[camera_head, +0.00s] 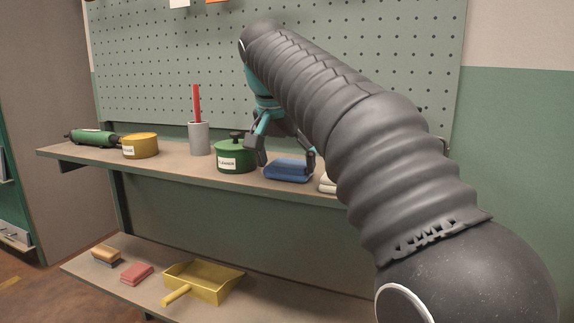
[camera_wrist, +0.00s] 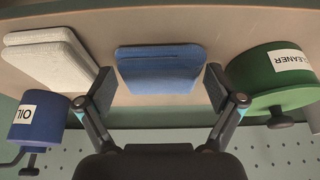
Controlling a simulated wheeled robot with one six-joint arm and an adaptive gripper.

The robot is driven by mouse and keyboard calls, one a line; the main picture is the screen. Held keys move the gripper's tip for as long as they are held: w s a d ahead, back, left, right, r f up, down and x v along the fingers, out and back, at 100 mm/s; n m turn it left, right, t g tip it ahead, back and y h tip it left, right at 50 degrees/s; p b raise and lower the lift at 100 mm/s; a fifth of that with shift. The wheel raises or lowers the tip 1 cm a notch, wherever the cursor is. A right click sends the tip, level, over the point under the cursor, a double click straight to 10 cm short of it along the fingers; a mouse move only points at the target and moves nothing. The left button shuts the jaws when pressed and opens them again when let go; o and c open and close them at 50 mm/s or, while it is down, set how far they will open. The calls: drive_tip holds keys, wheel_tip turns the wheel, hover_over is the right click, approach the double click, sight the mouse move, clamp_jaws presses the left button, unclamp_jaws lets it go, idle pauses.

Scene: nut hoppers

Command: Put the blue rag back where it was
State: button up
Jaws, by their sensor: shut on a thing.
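The blue rag (camera_head: 288,171) is a folded cloth at the front part of the upper shelf (camera_head: 185,165). It also shows in the wrist view (camera_wrist: 158,72), between the two fingers. My gripper (camera_head: 284,158) is shut on the rag, with one finger at each end of it. In the wrist view my gripper (camera_wrist: 160,88) reaches over the rag from below in the picture. The rag looks to be at shelf level; whether it rests fully on the shelf I cannot tell.
A green cleaner tin (camera_head: 236,156) stands close left of the rag, and folded white cloths (camera_wrist: 52,60) lie on its other side. A blue oil can (camera_wrist: 37,122), grey cup (camera_head: 199,140) and yellow tin (camera_head: 141,146) share the shelf. A yellow dustpan (camera_head: 205,284) lies below.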

drive_tip(key=shift+f, duration=0.15)
drive_tip(key=o, duration=1)
drive_tip(key=shift+p+v, duration=1.2)
drive_tip(key=shift+v, duration=5)
drive_tip(key=shift+d, duration=0.1)
